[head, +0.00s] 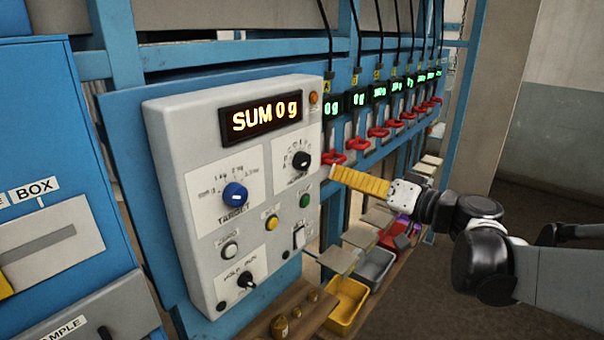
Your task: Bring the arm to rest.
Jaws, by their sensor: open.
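My gripper (336,173) reaches in from the right. Its yellow ribbed fingers point left towards the right edge of the grey control panel (190,150). The fingers are seen side-on and overlap one another, so the gap between them is hidden. My gripper is open, and nothing shows held in it. The fingertips appear just below the nearest red clamp (332,157). I cannot tell whether they touch the panel or the clamp.
The panel display reads "SUM 0 g". A row of red clamps under green readouts (359,99) recedes behind my arm. Below are a yellow bin (347,303), a grey bin (373,268) and small brass weights (280,326). A blue cabinet (60,160) stands left. Open floor (550,150) lies right.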

